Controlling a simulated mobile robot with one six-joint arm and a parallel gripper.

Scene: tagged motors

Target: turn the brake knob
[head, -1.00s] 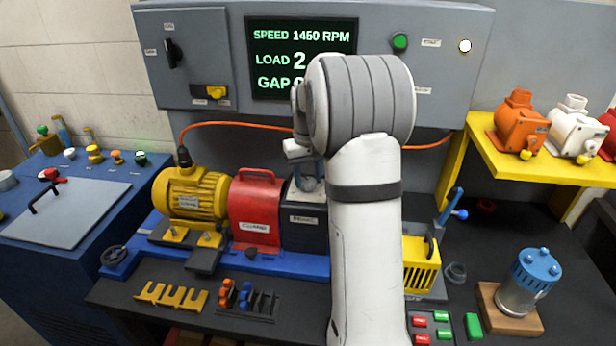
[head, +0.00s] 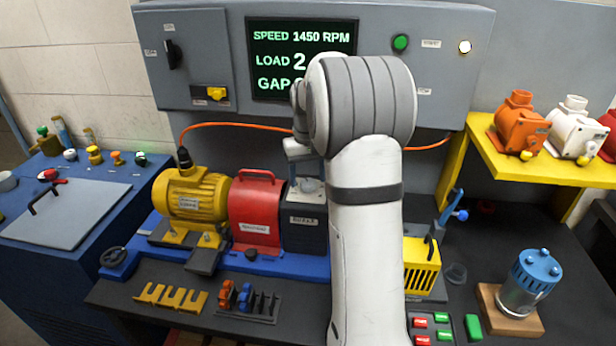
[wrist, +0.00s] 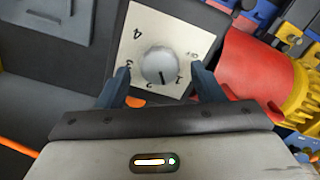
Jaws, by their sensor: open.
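The brake knob (wrist: 160,66) is a round grey-white knob on a pale square dial plate (wrist: 180,28), marked with numbers 1 to 4 and what looks like OFF. A dark pointer line on the knob points between 1 and 2. My gripper (wrist: 162,76) is open, with one dark finger on each side of the knob's near part; I cannot tell whether either touches it. In the head view the dark brake box (head: 303,238) stands right of the red coupling guard, with the knob (head: 311,185) on top. My arm hides part of the box.
The red coupling guard (head: 256,212) and yellow motor (head: 192,196) stand left of the brake. The control panel (head: 440,75) with its display (head: 303,58) is behind; my arm covers part of the display. A yellow slotted block (head: 421,268) stands to the right.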

